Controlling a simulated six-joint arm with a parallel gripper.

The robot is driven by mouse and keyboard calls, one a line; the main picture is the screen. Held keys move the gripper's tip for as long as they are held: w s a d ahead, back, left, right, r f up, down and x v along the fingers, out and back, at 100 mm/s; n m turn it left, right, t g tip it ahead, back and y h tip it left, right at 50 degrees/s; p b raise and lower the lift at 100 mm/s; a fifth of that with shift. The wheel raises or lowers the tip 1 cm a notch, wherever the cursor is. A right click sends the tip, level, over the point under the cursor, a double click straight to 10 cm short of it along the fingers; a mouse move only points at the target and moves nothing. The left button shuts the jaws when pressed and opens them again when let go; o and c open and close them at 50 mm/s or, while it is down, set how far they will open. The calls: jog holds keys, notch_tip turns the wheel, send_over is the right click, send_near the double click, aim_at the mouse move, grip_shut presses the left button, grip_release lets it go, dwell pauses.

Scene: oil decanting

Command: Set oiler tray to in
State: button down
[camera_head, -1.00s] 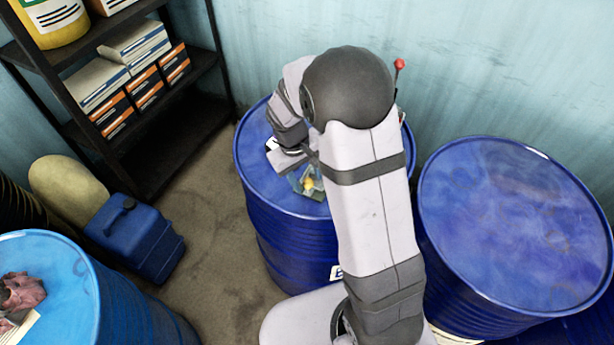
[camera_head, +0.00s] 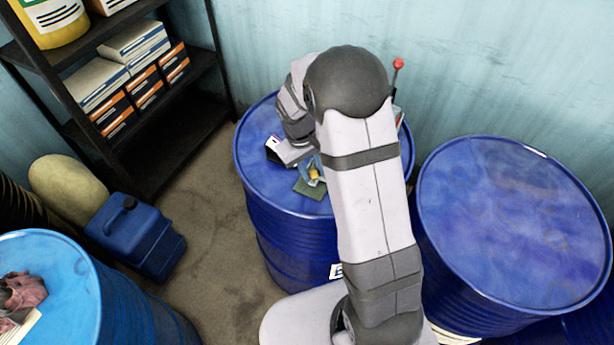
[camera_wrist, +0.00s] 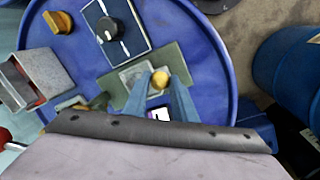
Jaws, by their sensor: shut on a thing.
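A small pale tray with a yellow knob (camera_wrist: 160,79) lies on a flat grey-green plate (camera_wrist: 172,58) in the wrist view. The plate rests on the blue drum top (camera_wrist: 207,40). My gripper (camera_wrist: 157,83) is shut on the yellow knob, with a blue finger on either side. The fingers and wrist hide part of the tray and plate. In the head view, the yellow knob (camera_head: 314,174) and the plate's near edge (camera_head: 310,189) show to the left of my forearm. How far the tray is pushed in cannot be told.
On the drum, a dark panel with a black dial (camera_wrist: 108,30), another yellow knob (camera_wrist: 58,22) and a metal box (camera_wrist: 42,76) stand close by. A red-tipped lever (camera_head: 398,64) rises behind. Another blue drum (camera_head: 515,225) stands right with a clear top.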

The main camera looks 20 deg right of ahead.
jog(key=w+d, duration=0.3)
jog(key=shift+w+d, duration=0.2)
jog(key=shift+w, duration=0.05)
jog(key=shift+w+d+r, duration=0.1)
jog(key=c, duration=1.5)
grip_release()
jog(key=shift+d, duration=0.1)
jog(key=shift+o, duration=0.2)
